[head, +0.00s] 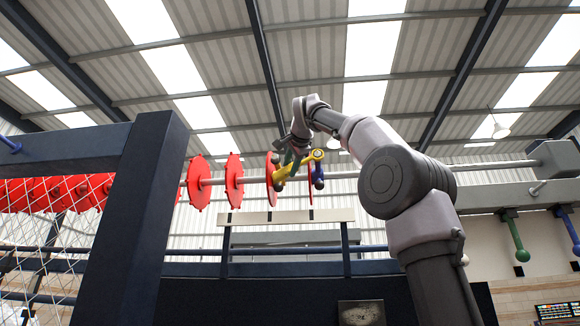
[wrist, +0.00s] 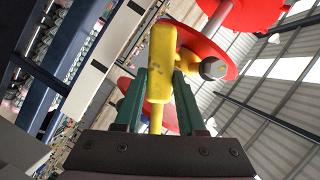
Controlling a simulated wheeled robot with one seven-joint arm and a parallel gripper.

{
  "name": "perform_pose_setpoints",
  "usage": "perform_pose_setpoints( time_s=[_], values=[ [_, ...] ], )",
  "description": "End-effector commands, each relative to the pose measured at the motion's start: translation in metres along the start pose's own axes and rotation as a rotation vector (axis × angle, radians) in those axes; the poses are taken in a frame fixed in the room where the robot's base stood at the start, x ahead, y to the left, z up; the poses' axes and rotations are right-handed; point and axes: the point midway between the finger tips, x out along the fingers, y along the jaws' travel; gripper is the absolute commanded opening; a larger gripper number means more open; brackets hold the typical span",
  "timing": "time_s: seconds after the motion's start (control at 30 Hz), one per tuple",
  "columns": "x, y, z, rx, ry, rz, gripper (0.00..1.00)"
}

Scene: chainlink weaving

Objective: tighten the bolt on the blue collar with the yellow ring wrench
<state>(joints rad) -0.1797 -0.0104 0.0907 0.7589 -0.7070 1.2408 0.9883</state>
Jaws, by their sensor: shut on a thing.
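My gripper (wrist: 160,73) is shut on the yellow ring wrench (wrist: 160,52); its green fingers press both sides of the yellow handle in the wrist view. In the head view my gripper (head: 291,157) is up at the horizontal shaft, and the wrench's ring end (head: 318,154) points right. The blue collar (head: 319,174) is on the shaft just below that ring end. I cannot tell whether the ring is around the blue collar's bolt.
Several red discs (head: 234,181) sit along the shaft (head: 490,164), close to my gripper. A dark blue frame post (head: 150,215) and chainlink mesh (head: 45,240) stand at the left. Green (head: 517,240) and blue hanging levers are at the right. A pale rail (head: 285,217) runs below the discs.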

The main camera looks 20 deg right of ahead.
Motion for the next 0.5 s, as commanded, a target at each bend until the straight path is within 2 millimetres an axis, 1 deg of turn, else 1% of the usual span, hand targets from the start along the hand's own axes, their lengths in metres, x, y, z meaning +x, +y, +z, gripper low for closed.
perform_pose_setpoints(
  time_s=[0.33,0.5],
  values=[
    [-0.0009,0.0015,0.0,-0.017,0.001,0.005,0.0],
    [-0.0093,0.0015,0.0033,-0.017,0.001,0.006,0.0]
  ],
)
